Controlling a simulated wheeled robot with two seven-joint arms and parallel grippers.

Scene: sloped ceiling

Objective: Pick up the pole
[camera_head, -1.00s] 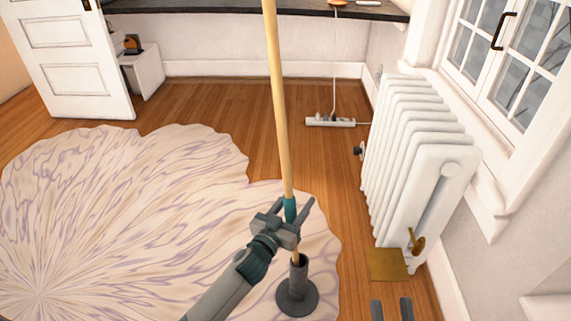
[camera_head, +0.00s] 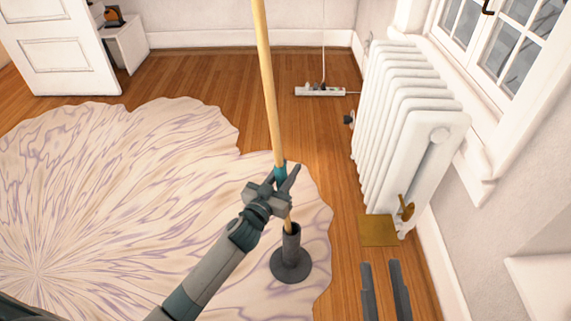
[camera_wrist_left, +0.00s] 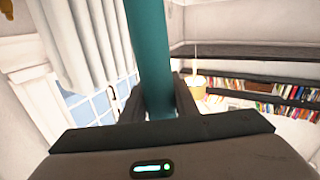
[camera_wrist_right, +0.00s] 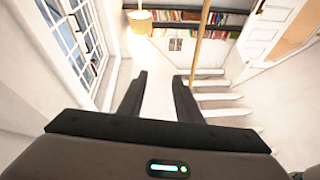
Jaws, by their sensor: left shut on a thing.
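The pole (camera_head: 268,85) is long, pale wood with a teal band (camera_head: 280,174) low down, and stands nearly upright, leaning slightly. Its top is out of the head view. My left gripper (camera_head: 287,170) is shut on the pole around the teal band, which fills the gap between its fingers in the left wrist view (camera_wrist_left: 150,65). The pole's lower end meets the tube of a dark round-based stand (camera_head: 291,262); how deep it sits is hidden. My right gripper (camera_head: 382,265) is open and empty, right of the stand. The pole also shows in the right wrist view (camera_wrist_right: 200,45).
A white radiator (camera_head: 400,130) stands right of the pole by the window wall, with a brass plate (camera_head: 379,230) on the floor. A pale wavy-edged rug (camera_head: 120,190) covers the left. A power strip (camera_head: 320,91) lies behind. Wood floor (camera_head: 210,80) is clear at the back.

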